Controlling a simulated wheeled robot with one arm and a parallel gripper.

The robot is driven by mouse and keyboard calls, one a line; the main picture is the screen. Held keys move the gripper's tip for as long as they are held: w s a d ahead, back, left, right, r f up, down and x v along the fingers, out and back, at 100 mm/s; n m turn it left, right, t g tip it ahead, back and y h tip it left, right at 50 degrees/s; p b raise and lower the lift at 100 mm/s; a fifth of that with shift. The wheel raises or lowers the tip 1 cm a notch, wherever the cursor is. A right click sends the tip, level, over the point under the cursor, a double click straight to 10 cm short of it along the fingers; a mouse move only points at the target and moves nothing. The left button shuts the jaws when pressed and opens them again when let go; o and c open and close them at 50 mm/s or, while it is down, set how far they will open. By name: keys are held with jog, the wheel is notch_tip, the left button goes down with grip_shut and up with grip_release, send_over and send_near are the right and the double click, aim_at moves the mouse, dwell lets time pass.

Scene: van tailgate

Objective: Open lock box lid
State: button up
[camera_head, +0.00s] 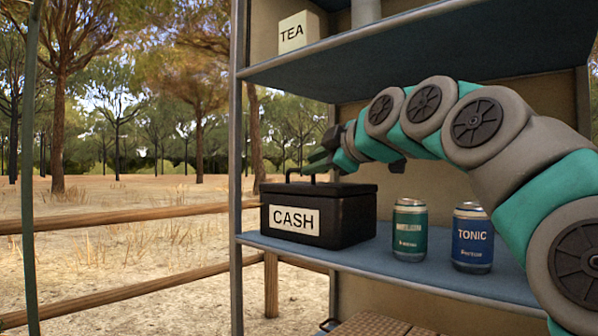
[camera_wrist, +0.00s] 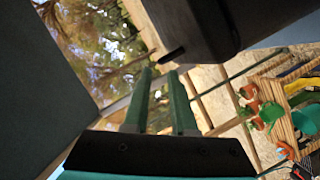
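The lock box (camera_head: 350,213) is a black box with a white "CASH" label, its lid shut, on the left end of the blue shelf. A black handle (camera_head: 301,171) rises from its lid. My gripper (camera_head: 318,164) is at the handle's height above the lid, its green fingers close to the handle; contact cannot be told. In the wrist view, the two green fingers (camera_wrist: 161,73) stand apart with background between them. The dark box (camera_wrist: 190,22) fills the top there, with a dark bar (camera_wrist: 172,55) just beyond the fingertips.
A green can (camera_head: 409,230) and a blue TONIC can (camera_head: 472,238) stand right of the box, below my arm. The upper shelf (camera_head: 400,45) holds a TEA box (camera_head: 298,32). A metal post (camera_head: 236,180) stands at the shelf's left edge. The wrist view shows a crate (camera_wrist: 275,100) with colourful items.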

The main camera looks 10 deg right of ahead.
jog(key=x, duration=0.5)
jog(key=shift+w+a+f, duration=0.1)
jog(key=shift+w+f, duration=0.05)
jog(key=shift+w, duration=0.2)
jog(key=shift+c, duration=0.2)
grip_shut()
dwell(1.0)
